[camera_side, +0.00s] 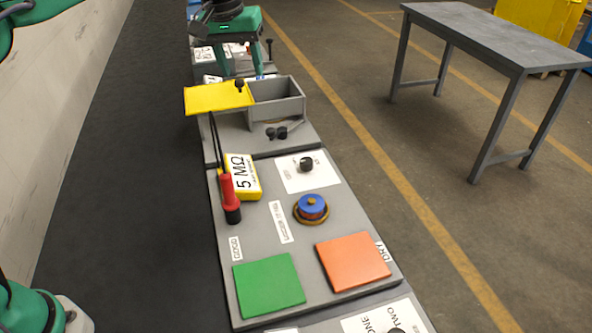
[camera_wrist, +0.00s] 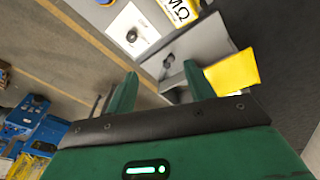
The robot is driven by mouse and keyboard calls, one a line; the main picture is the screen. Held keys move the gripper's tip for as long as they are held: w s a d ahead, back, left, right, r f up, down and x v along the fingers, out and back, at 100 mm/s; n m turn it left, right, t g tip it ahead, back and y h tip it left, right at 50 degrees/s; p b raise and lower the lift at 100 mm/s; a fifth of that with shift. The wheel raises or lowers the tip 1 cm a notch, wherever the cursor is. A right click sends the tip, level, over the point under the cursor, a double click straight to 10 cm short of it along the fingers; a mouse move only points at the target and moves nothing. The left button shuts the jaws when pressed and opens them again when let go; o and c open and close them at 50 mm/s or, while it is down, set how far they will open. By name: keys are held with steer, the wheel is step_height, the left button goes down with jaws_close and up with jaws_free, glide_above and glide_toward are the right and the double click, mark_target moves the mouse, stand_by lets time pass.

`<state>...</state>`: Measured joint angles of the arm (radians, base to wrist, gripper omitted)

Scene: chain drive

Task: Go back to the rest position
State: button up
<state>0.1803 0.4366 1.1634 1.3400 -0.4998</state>
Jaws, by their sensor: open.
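My gripper (camera_side: 240,72) shows at the top of the side view, fingers pointing down, above the far panels beyond the grey box. In the wrist view my gripper (camera_wrist: 160,70) has its two green fingers well apart. Nothing is held between them. The rest position itself is not marked in either view.
The grey box (camera_side: 290,108) has a yellow lid (camera_side: 205,100) out to its left; the lid also shows in the wrist view (camera_wrist: 232,72). Nearer are a yellow meter (camera_side: 247,192), a red-and-black probe (camera_side: 230,200), a blue knob (camera_side: 312,206), and green (camera_side: 268,286) and orange (camera_side: 353,261) pads. A grey table (camera_side: 490,38) stands right.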

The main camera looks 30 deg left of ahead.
steer(key=s+a+r+m+t, duration=0.1)
steer(key=s+a, duration=0.2)
steer(key=s, duration=0.6)
steer(key=s+a+r+m+t, duration=0.15)
steer(key=s+a, duration=0.25)
steer(key=s, duration=0.4)
steer(key=s+a+f, duration=0.1)
steer(key=s+f, duration=0.3)
steer(key=s, duration=0.3)
steer(key=s+a+f+m, duration=0.1)
steer(key=s+a+f, duration=0.1)
steer(key=s+f, duration=0.2)
steer(key=s, duration=0.3)
steer(key=shift+s+f+t, duration=0.2)
steer(key=shift+s+t, duration=0.15)
steer(key=shift+s, duration=0.05)
